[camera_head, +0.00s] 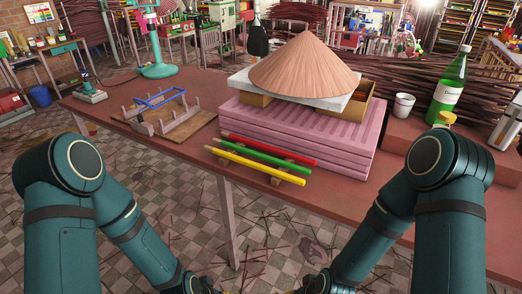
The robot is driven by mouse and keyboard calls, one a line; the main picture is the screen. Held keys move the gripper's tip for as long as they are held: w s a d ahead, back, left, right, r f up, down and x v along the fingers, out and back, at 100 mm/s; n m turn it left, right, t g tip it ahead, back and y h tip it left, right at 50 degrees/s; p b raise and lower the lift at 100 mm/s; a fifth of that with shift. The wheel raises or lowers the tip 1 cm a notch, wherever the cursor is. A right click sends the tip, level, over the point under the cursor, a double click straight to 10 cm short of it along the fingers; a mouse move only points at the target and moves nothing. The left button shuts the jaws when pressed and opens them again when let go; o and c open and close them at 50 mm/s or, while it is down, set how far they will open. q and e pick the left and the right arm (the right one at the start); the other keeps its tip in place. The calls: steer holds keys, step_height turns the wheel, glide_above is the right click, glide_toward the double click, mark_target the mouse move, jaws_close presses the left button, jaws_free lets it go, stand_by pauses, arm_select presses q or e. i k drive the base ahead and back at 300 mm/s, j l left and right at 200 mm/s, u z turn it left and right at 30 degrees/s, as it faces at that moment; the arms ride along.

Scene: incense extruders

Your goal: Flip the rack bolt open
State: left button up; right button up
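A small wooden rack (168,121) with several upright posts stands on the left part of the brown table. A blue bar frame (160,98) lies across its top; I cannot tell which part is the bolt or whether it is open. A dark greyish block (142,125) sits at the rack's near left corner. Both my arms reach down to the bottom edge of the picture, well in front of the table and apart from the rack. My grippers are cut off below the frame.
Red, green and yellow rods (262,159) lie on small wooden supports right of the rack. Behind them is a pink stack (300,130) under a conical hat (304,66). A green bottle (449,87) and white cup (403,105) stand right. A teal fan (155,40) stands behind the rack.

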mark_target(139, 120)
steer(key=i+j+z, duration=0.15)
steer(key=j, duration=0.25)
steer(key=i+j+z, duration=0.15)
steer(key=j, duration=0.3)
steer(key=i+j+z, duration=0.1)
steer(key=i+j, duration=0.15)
steer(key=j, duration=0.2)
steer(key=i+j+z, duration=0.15)
steer(key=j, duration=0.3)
steer(key=i+j+z, duration=0.15)
steer(key=j, duration=0.35)
steer(key=j+z, duration=0.15)
steer(key=j, duration=0.35)
steer(key=i, duration=0.05)
